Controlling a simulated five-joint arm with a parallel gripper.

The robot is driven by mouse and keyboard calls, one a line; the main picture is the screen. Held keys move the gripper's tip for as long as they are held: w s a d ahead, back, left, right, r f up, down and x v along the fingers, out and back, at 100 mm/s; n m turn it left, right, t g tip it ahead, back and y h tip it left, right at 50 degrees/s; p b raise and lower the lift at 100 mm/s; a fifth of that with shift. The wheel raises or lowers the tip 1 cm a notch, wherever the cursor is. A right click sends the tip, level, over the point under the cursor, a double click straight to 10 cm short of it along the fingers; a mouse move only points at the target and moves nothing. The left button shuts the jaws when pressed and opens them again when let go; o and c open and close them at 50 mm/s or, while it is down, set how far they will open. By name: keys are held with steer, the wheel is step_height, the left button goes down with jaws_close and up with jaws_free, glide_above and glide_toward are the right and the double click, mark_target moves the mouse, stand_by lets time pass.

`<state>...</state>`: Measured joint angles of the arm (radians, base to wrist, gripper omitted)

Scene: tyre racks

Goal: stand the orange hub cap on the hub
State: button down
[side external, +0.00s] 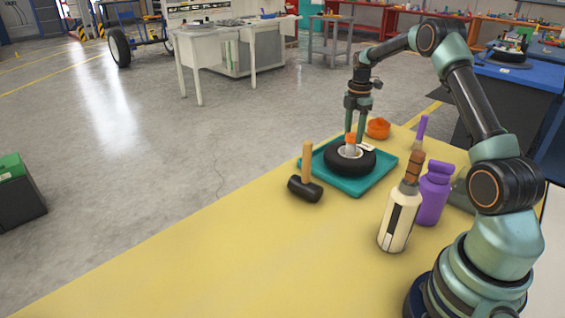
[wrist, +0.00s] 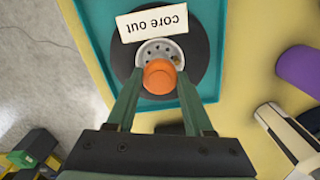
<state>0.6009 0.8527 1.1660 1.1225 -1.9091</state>
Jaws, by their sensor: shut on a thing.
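The orange hub cap (side external: 351,138) is between the fingertips of my gripper (side external: 354,136), which is shut on it. In the wrist view the cap (wrist: 159,77) sits between the fingertips (wrist: 159,78), over the near part of the pale hub (wrist: 155,50). The hub is in the middle of a black tyre (side external: 337,163), which lies flat on a teal tray (side external: 360,188). The cap hides part of the hub, and I cannot tell whether the two touch. A label reading "core out" (wrist: 153,22) lies across the far side of the tyre, upside down in the wrist view.
An orange round dish (side external: 378,128) stands behind the tray. A black-headed mallet (side external: 305,190) with a wooden handle is at the tray's left. A cream bottle (side external: 397,222) and a purple bottle (side external: 433,193) stand in front right. The yellow tabletop (side external: 230,270) is clear at front left.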

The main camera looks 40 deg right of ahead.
steer(key=shift+f, duration=0.3)
steer(key=shift+c, duration=1.4)
jaws_free()
